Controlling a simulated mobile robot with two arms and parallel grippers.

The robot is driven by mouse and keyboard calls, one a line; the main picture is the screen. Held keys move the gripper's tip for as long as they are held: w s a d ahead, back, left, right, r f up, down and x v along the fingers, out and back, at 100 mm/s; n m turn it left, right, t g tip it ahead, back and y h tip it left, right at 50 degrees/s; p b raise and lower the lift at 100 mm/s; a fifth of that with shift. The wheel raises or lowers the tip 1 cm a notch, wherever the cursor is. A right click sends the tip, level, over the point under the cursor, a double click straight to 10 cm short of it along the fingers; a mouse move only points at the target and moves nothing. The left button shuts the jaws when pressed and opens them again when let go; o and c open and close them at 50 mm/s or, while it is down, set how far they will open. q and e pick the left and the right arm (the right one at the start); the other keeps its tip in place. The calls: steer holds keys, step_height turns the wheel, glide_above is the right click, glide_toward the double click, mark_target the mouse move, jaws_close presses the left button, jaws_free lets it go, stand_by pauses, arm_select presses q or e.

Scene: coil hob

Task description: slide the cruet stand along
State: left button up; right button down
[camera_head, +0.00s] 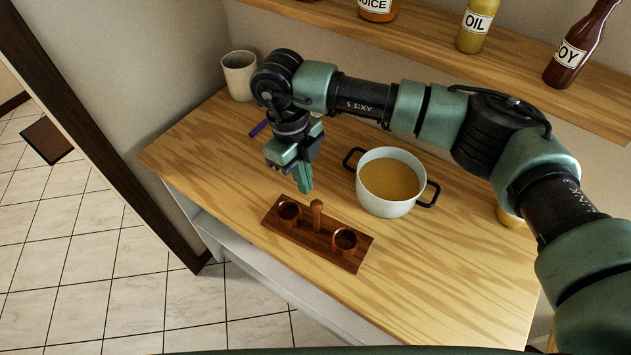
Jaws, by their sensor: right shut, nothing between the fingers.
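The cruet stand (291,239) is a dark brown wooden board with two ring holders and an upright knob between them. It lies near the front edge of the wooden counter, with both rings empty. My right gripper (304,186) is shut and empty, pointing down just behind the stand's left half. The picture does not settle whether its fingertips touch the stand. My left gripper is not in view.
A white pot (386,203) with yellowish contents stands right of the stand. A beige cup (239,76) is at the back left. A purple object (258,128) lies behind the gripper. Bottles, including oil (474,28) and soy (574,55), stand on the shelf. The counter's front right is clear.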

mark_target(318, 202)
steer(key=s+d+p, duration=0.2)
steer(key=shift+s+d+r, duration=0.15)
steer(key=shift+d+r, duration=0.15)
steer(key=shift+a+f+p, duration=0.1)
steer(key=shift+f+p, duration=0.25)
steer(key=shift+p, duration=0.05)
steer(key=shift+f+b, duration=0.55)
steer(key=shift+f, duration=0.1)
steer(key=shift+f+b, duration=0.15)
steer(key=shift+b, duration=0.2)
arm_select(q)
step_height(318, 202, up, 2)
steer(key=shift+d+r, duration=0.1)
arm_select(e)
steer(key=shift+s, duration=0.1)
